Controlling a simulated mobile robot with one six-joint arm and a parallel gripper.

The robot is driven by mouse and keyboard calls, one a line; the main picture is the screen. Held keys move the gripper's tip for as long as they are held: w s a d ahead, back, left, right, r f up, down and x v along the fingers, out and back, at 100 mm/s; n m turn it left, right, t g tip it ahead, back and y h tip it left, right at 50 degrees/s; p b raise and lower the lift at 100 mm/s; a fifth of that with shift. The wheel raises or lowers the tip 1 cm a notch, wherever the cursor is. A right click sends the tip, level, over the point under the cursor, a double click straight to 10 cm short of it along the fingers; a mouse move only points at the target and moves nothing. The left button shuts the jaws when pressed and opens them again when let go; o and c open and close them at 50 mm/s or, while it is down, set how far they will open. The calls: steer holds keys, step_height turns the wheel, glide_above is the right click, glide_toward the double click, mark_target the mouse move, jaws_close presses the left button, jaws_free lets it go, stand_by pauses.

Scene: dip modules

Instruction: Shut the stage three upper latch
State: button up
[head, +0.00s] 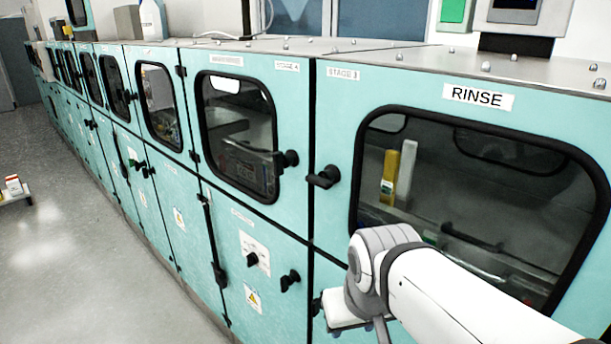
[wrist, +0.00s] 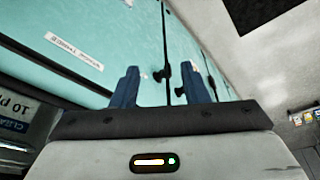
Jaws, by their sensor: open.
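The stage three upper latch (head: 323,177) is a black handle at the left edge of the teal door marked STAGE 3 and RINSE (head: 478,97). It lies roughly crosswise, near the seam with the stage 4 door (head: 291,110). In the wrist view, my gripper (wrist: 160,88) is open and empty, with two blue fingers apart. A small black latch (wrist: 161,76) shows beyond and between the fingers; I cannot tell which one it is. In the head view my wrist is low in front of the stage 3 cabinet, below the upper latch, with the fingers mostly hidden.
Another black latch (head: 289,159) sits on the stage 4 door, just left of the seam. A lower latch (head: 290,280) is on the panel below. My white arm covers part of the RINSE window (head: 480,190). The floor (head: 75,240) at left is mostly clear.

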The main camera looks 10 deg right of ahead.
steer(key=shift+o, duration=0.7)
steer(key=shift+w+d+f, duration=0.1)
steer(key=shift+f, duration=0.05)
steer(key=shift+o, duration=0.8)
steer(key=shift+w+a+f+h+b, duration=0.2)
steer(key=shift+a+h+b, duration=0.2)
steer(key=shift+a+b, duration=0.15)
steer(key=o, duration=0.4)
steer(key=w+h+b, duration=0.1)
steer(key=w+d+m+h+b, duration=0.1)
steer(key=w+d+h+b, duration=0.1)
steer(key=w+b, duration=0.1)
steer(key=shift+d+r+m+g+h, duration=0.2)
steer(key=shift+m+g+h, duration=0.1)
steer(key=shift+h, duration=0.1)
steer(key=m+t+h+b, duration=0.8)
steer(key=m+h+b, duration=0.1)
steer(key=h, duration=0.1)
glide_toward(315, 182)
steer(key=x, duration=0.4)
steer(key=shift+w+d+r+p, duration=0.1)
steer(key=shift+w+r+p, duration=0.1)
steer(key=shift+p, duration=0.15)
steer(key=x, duration=0.3)
steer(key=p+x, duration=0.1)
steer(key=x, duration=0.2)
steer(key=shift+w+d+f, duration=0.2)
steer(key=shift+d, duration=0.15)
